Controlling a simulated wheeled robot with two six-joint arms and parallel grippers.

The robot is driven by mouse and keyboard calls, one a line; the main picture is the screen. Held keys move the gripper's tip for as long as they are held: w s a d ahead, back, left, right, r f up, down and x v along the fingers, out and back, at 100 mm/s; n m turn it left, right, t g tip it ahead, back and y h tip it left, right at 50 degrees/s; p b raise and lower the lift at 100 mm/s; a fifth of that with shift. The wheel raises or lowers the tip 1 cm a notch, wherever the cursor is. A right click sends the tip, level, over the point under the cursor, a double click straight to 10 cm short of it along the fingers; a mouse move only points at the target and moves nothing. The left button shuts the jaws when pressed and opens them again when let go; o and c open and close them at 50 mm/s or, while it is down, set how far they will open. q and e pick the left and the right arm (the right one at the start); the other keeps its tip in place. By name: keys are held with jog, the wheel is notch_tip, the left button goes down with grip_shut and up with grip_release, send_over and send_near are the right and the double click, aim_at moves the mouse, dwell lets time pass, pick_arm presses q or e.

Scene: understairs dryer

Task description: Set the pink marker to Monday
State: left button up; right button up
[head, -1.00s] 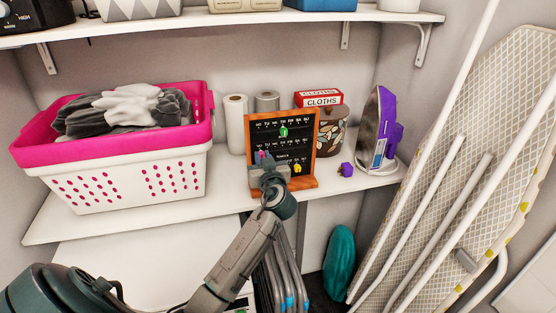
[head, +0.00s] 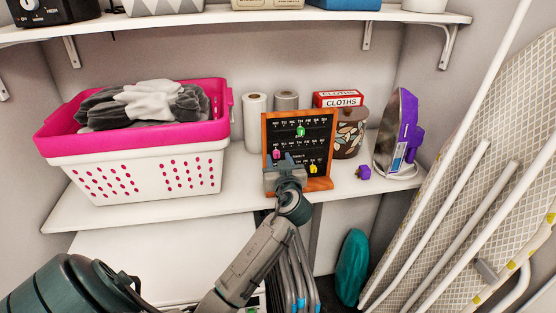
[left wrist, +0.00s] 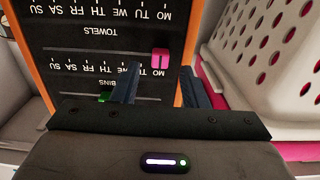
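The framed black board (head: 318,175) with a wooden frame stands on the shelf. The pink marker (head: 276,154) is in the middle row at its left end. In the left wrist view, where the board appears upside down, the pink marker (left wrist: 160,58) lines up with the MO label of the BINS row. My left gripper (head: 284,163) is in front of the board, just below the pink marker. Its fingers (left wrist: 158,76) are open, one on each side of the marker, with a visible gap. Whether they touch it I cannot tell. My right gripper is out of view.
A laundry basket (head: 140,170) stands left, paper rolls (head: 255,120) behind, a jar (head: 350,135), purple object (head: 364,173) and iron (head: 398,135) right.

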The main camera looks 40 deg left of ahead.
pick_arm(q)
jog(key=b+v, duration=0.3)
jog(key=v, duration=0.6)
dwell(0.4)
